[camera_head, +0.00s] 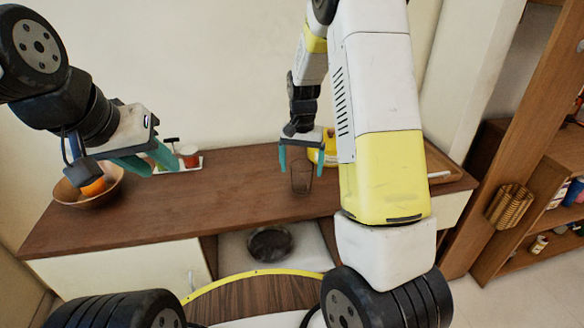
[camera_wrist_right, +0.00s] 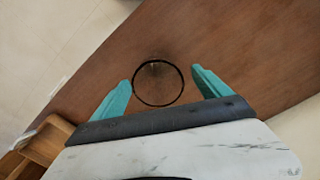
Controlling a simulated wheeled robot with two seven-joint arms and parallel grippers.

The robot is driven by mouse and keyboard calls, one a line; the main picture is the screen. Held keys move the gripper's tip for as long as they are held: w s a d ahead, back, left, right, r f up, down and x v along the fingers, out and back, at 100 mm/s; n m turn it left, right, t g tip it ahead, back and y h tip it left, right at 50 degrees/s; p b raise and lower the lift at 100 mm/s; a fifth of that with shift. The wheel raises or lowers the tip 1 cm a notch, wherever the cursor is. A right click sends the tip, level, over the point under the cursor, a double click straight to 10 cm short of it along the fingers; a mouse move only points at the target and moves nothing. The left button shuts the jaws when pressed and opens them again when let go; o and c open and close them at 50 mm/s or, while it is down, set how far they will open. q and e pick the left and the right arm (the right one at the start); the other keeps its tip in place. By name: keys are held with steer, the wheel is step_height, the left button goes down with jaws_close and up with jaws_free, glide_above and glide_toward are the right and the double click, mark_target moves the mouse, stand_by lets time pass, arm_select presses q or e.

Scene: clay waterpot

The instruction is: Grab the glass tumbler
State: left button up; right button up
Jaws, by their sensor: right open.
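The glass tumbler (camera_head: 301,178) is clear and stands upright on the brown wooden counter, near the front edge. In the right wrist view its dark round rim (camera_wrist_right: 158,104) shows between the two teal fingers, seen from above. My right gripper (camera_head: 301,166) points down over the tumbler and is open, with one finger to each side of the rim in both views. I see no finger touching the glass; the exact height of the fingertips is hard to tell. My left gripper (camera_head: 147,166) is open and empty above the left part of the counter.
A wooden bowl (camera_head: 108,187) with an orange fruit (camera_head: 94,187) is at the counter's left end. A white tray with a red-and-white cup (camera_head: 190,157) stands behind my left gripper. A yellow object (camera_head: 330,150) is close behind my right gripper. The counter's middle is clear.

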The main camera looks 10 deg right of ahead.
step_height(320, 180, down, 4)
steer(key=shift+s+d+r, duration=0.1)
steer(key=shift+r, duration=0.15)
steer(key=c, duration=1.6)
steer(key=shift+r, duration=0.1)
steer(key=shift+c, duration=0.2)
